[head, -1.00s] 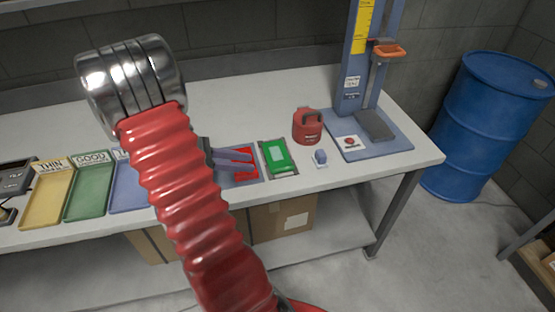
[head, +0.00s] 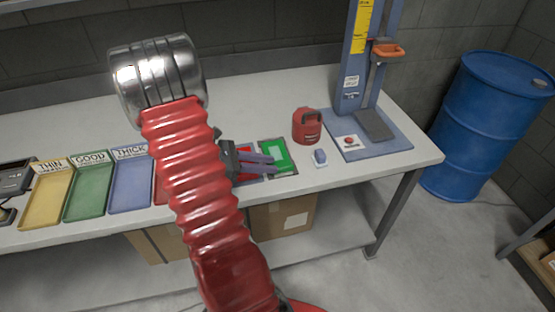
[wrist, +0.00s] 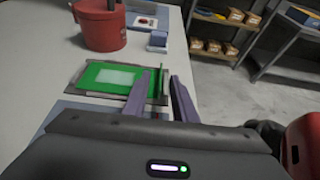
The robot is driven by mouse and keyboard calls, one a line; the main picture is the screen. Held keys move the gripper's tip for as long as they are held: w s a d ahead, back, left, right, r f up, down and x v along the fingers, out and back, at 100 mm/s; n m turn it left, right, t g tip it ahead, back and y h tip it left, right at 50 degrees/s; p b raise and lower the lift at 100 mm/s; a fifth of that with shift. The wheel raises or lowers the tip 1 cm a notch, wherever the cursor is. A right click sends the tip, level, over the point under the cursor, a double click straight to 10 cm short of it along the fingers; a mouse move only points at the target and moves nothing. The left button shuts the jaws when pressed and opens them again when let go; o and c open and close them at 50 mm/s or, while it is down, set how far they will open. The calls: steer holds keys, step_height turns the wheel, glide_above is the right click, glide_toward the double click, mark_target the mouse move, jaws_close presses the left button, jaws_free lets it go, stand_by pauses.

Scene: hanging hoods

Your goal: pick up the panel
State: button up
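A flat green panel (head: 279,151) with a paler rectangle on it lies in a dark-edged frame near the bench's front edge. In the wrist view the green panel (wrist: 92,76) lies left of my fingers, with a narrow green upright piece (wrist: 161,82) at its right end. My gripper (head: 274,164) is over the panel's near-left part in the head view and hides some of it. In the wrist view my gripper's two purple fingers (wrist: 160,88) stand apart with a gap between them. I see nothing held. Whether the fingers touch the panel cannot be told.
A red can (head: 306,126) and a small blue-grey block (head: 320,156) stand right of the panel. A blue measuring stand (head: 386,150) is at the right end. Yellow (head: 44,200), green (head: 90,193) and blue (head: 131,189) labelled trays lie left. A blue drum (head: 488,125) stands beyond the bench.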

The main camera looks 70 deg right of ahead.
mark_target(286, 167)
steer(key=shift+s+d+f, duration=0.25)
steer(key=shift+s+d, duration=0.05)
steer(key=shift+s, duration=0.2)
steer(key=shift+s, duration=0.1)
steer(key=shift+x, duration=2.55)
steer(key=shift+s+r, duration=0.15)
steer(key=shift+r, duration=0.05)
steer(key=shift+c, duration=0.3)
jaws_close()
